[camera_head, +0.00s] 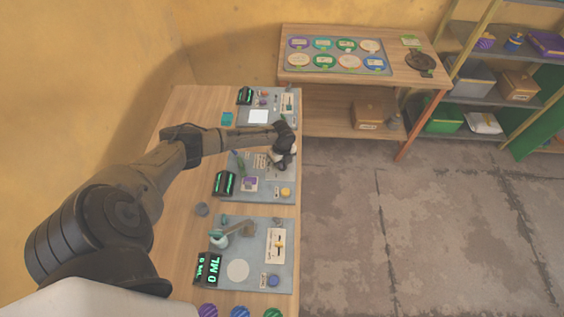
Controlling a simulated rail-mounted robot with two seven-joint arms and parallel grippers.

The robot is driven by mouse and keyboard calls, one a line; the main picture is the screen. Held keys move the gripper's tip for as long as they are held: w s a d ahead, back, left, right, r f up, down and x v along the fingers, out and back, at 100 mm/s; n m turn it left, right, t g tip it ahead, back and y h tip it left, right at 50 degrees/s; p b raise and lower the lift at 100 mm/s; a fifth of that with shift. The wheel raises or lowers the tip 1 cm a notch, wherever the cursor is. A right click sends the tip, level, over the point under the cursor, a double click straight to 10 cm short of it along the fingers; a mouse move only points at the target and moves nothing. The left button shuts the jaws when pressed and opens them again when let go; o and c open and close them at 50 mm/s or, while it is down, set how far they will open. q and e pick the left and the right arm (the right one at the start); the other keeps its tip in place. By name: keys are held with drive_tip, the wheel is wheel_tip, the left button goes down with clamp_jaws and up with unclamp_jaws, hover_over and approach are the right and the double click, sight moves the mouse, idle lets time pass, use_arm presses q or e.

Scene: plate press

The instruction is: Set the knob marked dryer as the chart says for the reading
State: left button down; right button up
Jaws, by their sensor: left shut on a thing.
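My left arm reaches in from the left, and its gripper (283,163) is down at the right part of the middle grey panel (258,193). The gripper is shut on what seems to be the knob there; gripper and wrist hide it. The other panels carry a white plate with a small control at a similar spot, on the near panel (275,246) and the far panel (287,104). The dryer marking and the chart are not legible. A black display with green digits (224,184) stands at the middle panel's left. My right gripper is not in view.
The near display (208,269) reads 0 ML. A back table (295,75) holds a tray of several coloured discs. Shelves (500,75) with boxes stand at right. The floor between is clear.

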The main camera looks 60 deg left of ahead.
use_arm(q)
drive_tip(key=shift+r, duration=0.1)
idle(0.3)
drive_tip(key=c, duration=1.1)
unclamp_jaws()
drive_tip(key=shift+c, duration=0.2)
wheel_tip(320, 180, up, 14)
